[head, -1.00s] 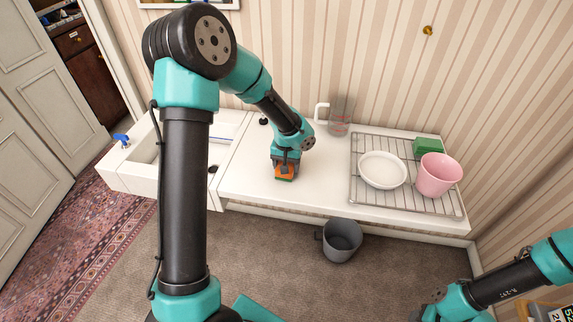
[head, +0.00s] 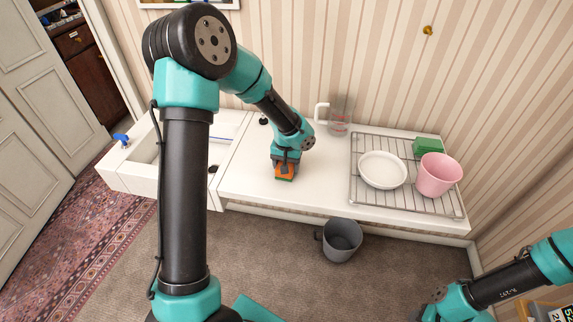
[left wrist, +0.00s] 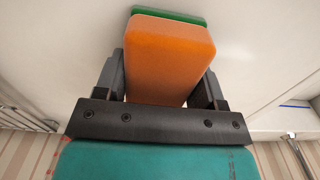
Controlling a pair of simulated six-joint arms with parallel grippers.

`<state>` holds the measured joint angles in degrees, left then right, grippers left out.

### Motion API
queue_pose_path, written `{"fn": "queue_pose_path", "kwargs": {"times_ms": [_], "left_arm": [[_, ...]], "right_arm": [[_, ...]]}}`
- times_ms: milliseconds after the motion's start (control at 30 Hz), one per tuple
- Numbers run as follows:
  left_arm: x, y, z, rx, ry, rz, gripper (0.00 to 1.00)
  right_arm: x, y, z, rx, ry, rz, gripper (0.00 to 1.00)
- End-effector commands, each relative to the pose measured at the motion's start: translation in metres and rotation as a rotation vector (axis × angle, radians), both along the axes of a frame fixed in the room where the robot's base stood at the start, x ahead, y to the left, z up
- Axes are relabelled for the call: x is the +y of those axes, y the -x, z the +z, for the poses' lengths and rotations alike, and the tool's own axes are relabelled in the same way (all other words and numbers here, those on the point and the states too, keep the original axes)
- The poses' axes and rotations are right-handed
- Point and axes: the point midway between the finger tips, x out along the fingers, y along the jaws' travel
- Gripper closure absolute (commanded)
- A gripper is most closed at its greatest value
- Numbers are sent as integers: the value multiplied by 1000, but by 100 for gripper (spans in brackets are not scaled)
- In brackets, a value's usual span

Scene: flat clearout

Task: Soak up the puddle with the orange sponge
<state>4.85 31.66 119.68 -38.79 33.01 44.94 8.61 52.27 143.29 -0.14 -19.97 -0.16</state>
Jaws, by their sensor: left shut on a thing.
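The orange sponge (head: 284,173) has a green layer on its underside and is low over the white counter (head: 245,185), or on it; I cannot tell which. My left gripper (head: 285,165) is shut on it from above. In the left wrist view the orange sponge (left wrist: 168,58) sits between the two dark fingers of my left gripper (left wrist: 168,85), its green side facing the counter. I see no puddle on the visible part of the counter; the patch under the sponge is hidden. My right arm shows at the lower right, but its fingertips cannot be made out.
A wire rack (head: 365,190) on the right of the counter holds a white bowl (head: 383,170), a pink cup (head: 438,175) and a green block (head: 428,147). A clear measuring jug (head: 339,118) stands at the back. A grey bucket (head: 341,240) is on the carpet. A sink lies left.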

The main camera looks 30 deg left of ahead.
Motion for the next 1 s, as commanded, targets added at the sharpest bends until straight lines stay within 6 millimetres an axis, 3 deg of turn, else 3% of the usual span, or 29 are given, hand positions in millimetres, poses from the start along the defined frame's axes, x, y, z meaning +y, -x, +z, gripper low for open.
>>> {"fn": "queue_pose_path", "kwargs": {"times_ms": [1000], "left_arm": [[0,0,62,-1,-1,0,56]], "right_arm": [[0,0,0,0,0,0,57]]}}
